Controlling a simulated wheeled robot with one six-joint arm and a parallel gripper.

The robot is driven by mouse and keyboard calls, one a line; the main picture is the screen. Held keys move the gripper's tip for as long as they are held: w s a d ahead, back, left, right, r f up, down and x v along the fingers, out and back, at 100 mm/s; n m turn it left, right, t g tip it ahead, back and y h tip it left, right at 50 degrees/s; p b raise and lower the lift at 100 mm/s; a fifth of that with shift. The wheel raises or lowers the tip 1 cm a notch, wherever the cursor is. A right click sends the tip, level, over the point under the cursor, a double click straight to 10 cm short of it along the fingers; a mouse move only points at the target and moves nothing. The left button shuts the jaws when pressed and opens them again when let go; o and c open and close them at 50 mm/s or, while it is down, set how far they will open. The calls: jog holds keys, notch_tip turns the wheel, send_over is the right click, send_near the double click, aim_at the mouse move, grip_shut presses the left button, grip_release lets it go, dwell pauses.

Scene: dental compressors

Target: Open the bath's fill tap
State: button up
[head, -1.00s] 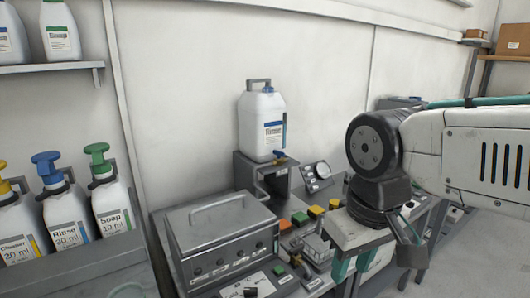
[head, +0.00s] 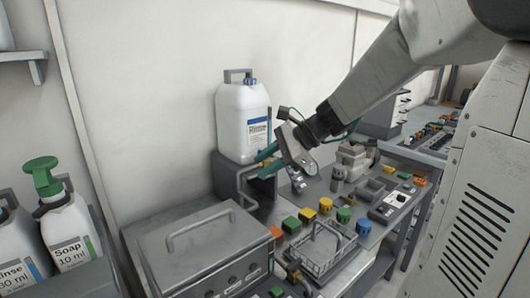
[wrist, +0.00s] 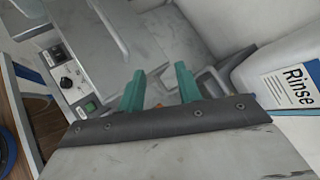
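The bath is a grey metal box with a handled lid (head: 205,245), at the lower left in the head view; its lid and control panel (wrist: 65,80) show in the wrist view. A white Rinse jug (head: 243,120) stands on a grey stand behind it. A grey bent spout (head: 243,186) comes down from the stand's front. My gripper (head: 258,164) has teal fingers pointing left, in front of the jug's base and the stand. The fingers are apart with nothing seen between them. The tap's blue handle is hidden behind my gripper in the head view.
A wire basket (head: 322,248) and several coloured blocks lie on the bench right of the bath. Large Soap (head: 68,232) and Rinse bottles stand at the left. The wall is close behind the jug. Bench top between stand and basket is partly clear.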

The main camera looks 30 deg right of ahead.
jog(key=w+d+f+m+t+h, duration=0.1)
jog(key=w+d+f+m+t, duration=0.15)
jog(key=w+d+m, duration=0.45)
jog(key=w+d+f+m+t, duration=0.1)
jog(key=w+d+m+t, duration=0.25)
jog(key=d, duration=0.45)
jog(key=x, duration=0.7)
jog(key=shift+w+m, duration=0.3)
jog(key=shift+m, duration=0.05)
jog(key=shift+d, duration=0.1)
jog(key=shift+c, duration=0.3)
jog(key=shift+h, duration=0.3)
grip_shut()
